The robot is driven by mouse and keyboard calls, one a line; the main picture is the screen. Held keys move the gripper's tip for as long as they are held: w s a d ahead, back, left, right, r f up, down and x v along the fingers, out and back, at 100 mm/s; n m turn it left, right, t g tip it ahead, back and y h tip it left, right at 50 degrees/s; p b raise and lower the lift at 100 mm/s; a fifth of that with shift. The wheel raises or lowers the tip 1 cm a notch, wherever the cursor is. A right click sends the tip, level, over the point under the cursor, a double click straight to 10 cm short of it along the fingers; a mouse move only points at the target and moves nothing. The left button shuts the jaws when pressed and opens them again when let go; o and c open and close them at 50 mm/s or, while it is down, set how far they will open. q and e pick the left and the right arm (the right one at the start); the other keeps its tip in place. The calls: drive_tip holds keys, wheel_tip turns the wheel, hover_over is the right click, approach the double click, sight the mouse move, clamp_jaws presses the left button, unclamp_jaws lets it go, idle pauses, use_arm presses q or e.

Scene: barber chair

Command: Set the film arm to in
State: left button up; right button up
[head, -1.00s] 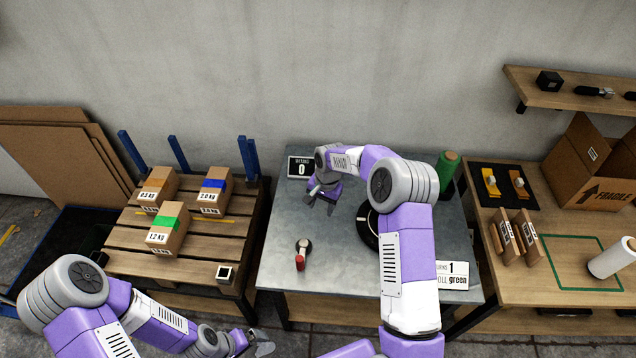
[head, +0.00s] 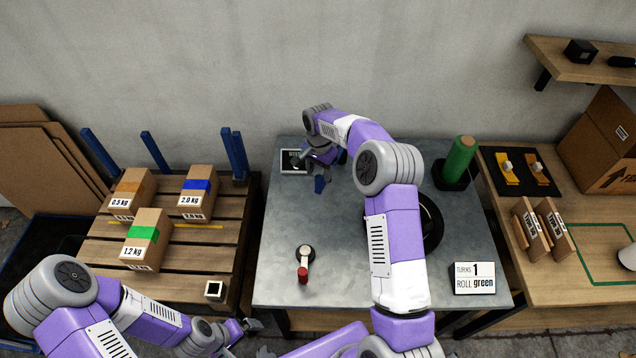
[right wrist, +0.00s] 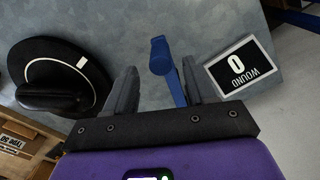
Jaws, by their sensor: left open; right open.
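A blue arm (head: 319,184), which looks like the film arm, stands on the grey metal table (head: 345,275) near its back. In the right wrist view the blue arm (right wrist: 164,62) rises between the fingers of my right gripper (right wrist: 157,68), closer to the right finger; contact cannot be told. My right gripper (head: 326,170) is open and hides part of the arm in the head view. My left gripper (head: 258,338) is open and empty, low in front of the pallet and table.
A counter sign reading 0 (head: 294,161) is beside my right gripper. A red-knobbed crank (head: 304,258), a black turntable (head: 433,222) partly behind my right arm, a green roll (head: 460,160) and a sign reading turns 1, roll green (head: 475,277) are on the table. The front middle is clear.

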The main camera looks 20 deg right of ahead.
sight(319, 177)
wheel_tip(319, 177, down, 6)
drive_tip(key=shift+r+b, duration=0.1)
drive_tip(key=shift+b, duration=0.25)
clamp_jaws()
